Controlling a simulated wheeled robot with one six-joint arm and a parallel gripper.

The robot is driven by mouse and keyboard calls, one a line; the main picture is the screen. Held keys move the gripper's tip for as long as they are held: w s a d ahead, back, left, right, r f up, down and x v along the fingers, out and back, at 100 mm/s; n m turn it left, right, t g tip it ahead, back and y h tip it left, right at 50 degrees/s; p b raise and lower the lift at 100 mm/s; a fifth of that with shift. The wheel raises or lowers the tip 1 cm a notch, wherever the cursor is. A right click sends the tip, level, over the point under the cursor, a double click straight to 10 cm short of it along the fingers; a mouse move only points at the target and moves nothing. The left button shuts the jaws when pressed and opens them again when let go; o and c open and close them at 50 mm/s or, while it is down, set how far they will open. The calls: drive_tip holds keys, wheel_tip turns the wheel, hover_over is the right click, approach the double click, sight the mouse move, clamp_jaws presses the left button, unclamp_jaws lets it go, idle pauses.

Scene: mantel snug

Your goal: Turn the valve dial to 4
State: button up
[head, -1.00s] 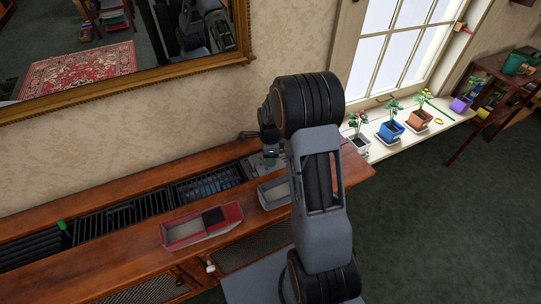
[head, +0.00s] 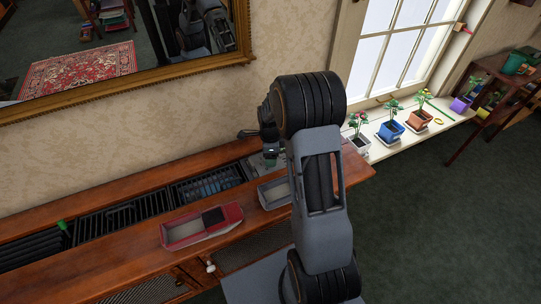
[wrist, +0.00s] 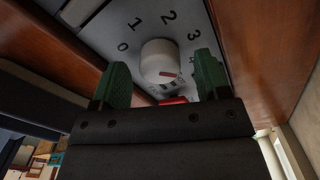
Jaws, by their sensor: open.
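The valve dial (wrist: 158,62) is a round white knob on a grey plate (wrist: 100,30) in the wrist view. Black numbers 0 to 4 run around it, with 0 at the left and 4 (wrist: 194,61) at the right. A red mark on the knob's face lies toward the lower right, on the side of the 4; its exact reading is hard to tell. My gripper (wrist: 162,72) is open, with one green finger on each side of the knob and gaps showing. In the head view my arm hides the knob and most of the gripper.
The plate sits at the right end of a wooden cabinet top (head: 120,258) with dark grilles (head: 125,215). A red tray (head: 185,232) and a grey tray (head: 272,193) stand close in front. Several potted plants (head: 391,131) line the windowsill to the right.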

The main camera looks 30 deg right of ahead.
wheel_tip(320, 180, up, 13)
drive_tip(key=p, duration=0.1)
drive_tip(key=shift+p, duration=0.3)
idle(0.4)
